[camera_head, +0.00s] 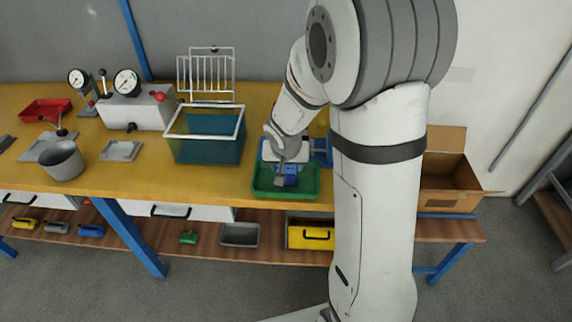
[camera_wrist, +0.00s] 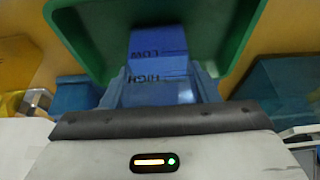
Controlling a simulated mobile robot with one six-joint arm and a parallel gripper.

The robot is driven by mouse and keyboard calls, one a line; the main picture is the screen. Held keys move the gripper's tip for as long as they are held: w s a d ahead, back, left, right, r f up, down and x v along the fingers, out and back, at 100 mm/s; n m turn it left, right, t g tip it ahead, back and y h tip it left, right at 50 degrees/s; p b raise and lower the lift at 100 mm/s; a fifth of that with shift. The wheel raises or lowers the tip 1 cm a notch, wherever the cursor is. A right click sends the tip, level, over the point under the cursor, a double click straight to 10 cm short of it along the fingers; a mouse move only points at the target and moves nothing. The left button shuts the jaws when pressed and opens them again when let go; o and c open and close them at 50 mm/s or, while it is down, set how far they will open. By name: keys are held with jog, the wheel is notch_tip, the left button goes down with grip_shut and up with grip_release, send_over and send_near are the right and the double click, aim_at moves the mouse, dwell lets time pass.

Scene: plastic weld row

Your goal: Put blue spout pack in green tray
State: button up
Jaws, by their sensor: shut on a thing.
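The green tray (camera_head: 263,192) sits near the front edge of the yellow bench, beside my arm. My gripper (camera_head: 284,180) is down over the tray and shut on the blue spout pack (camera_head: 289,170). In the wrist view the blue pack (camera_wrist: 158,52) shows dark lettering and lies in front of the green tray (camera_wrist: 88,30), within its outline. Whether the pack touches the tray floor I cannot tell. The gripper fingers (camera_wrist: 160,88) are partly hidden behind the wrist housing and the pack.
A blue-tinted tank with a white rim (camera_head: 206,137) stands left of the tray, with a wire rack (camera_head: 207,73) behind it. A gauge unit (camera_head: 138,107), metal pot (camera_head: 62,161) and red tray (camera_head: 45,109) are further left. A cardboard box (camera_head: 450,180) is at right.

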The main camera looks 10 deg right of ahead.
jog(key=shift+f+b, duration=0.2)
jog(key=shift+b, duration=0.1)
jog(key=o, duration=1.2)
jog(key=shift+r, duration=0.1)
jog(key=shift+c, duration=0.2)
jog(key=shift+r+p, duration=0.2)
jog(key=shift+p, duration=0.15)
jog(key=p+v, duration=0.1)
jog(key=v, duration=1.1)
jog(key=s+r+n, duration=0.1)
jog(key=s, duration=0.7)
jog(key=s+d+r+n+g+y, duration=0.1)
jog(key=s+r+n, duration=0.1)
jog(key=s, duration=0.7)
jog(key=shift+s+r+n+g, duration=0.15)
jog(key=shift+r+n+g, duration=0.15)
jog(key=shift+r, duration=0.05)
jog(key=shift+r+p, duration=0.2)
jog(key=shift+p, duration=0.15)
